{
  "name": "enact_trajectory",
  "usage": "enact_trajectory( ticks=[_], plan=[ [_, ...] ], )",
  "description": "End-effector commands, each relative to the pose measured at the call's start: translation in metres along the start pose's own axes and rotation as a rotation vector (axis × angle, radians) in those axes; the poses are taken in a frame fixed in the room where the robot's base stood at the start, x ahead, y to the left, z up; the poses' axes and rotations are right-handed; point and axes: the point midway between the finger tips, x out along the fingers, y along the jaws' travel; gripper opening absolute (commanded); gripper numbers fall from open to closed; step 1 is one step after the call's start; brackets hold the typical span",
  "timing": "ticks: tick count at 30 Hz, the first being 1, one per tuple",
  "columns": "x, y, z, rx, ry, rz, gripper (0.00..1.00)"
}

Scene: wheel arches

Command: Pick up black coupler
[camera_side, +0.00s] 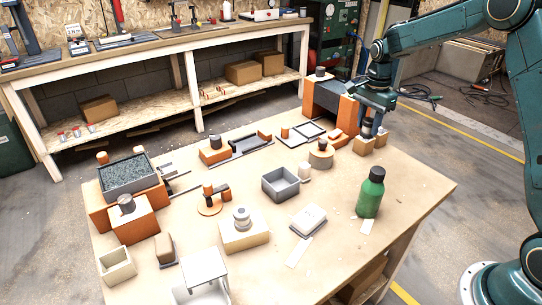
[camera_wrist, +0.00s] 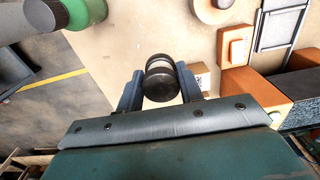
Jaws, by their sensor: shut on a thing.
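The black coupler (camera_wrist: 160,84) is a short dark cylinder with a lighter band, between the two fingers of my gripper (camera_wrist: 161,76) in the wrist view. My gripper is shut on it. In the side view my gripper (camera_side: 371,117) points down at the table's far right, with the coupler (camera_side: 367,129) below it, partly covered by the fingers. A small cardboard-coloured block (camera_side: 363,146) stands directly below the coupler. I cannot tell whether the coupler touches it.
A black-topped orange block (camera_side: 329,100) stands close to the left of my gripper. A green bottle (camera_side: 370,195) stands in front. Beyond are a round tan piece (camera_side: 321,158), a grey open box (camera_side: 281,186) and other parts. The table's right front corner is clear.

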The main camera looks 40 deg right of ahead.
Motion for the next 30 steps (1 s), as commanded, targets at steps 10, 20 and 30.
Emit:
enact_trajectory(
  ticks=[10,20,30],
  plan=[
    [-0.045,0.0,0.0,0.0,0.0,-0.001,0.15],
    [-0.051,0.0,0.0,0.0,0.0,0.001,0.15],
    [-0.05,0.0,0.0,0.0,0.0,0.001,0.15]
  ],
)
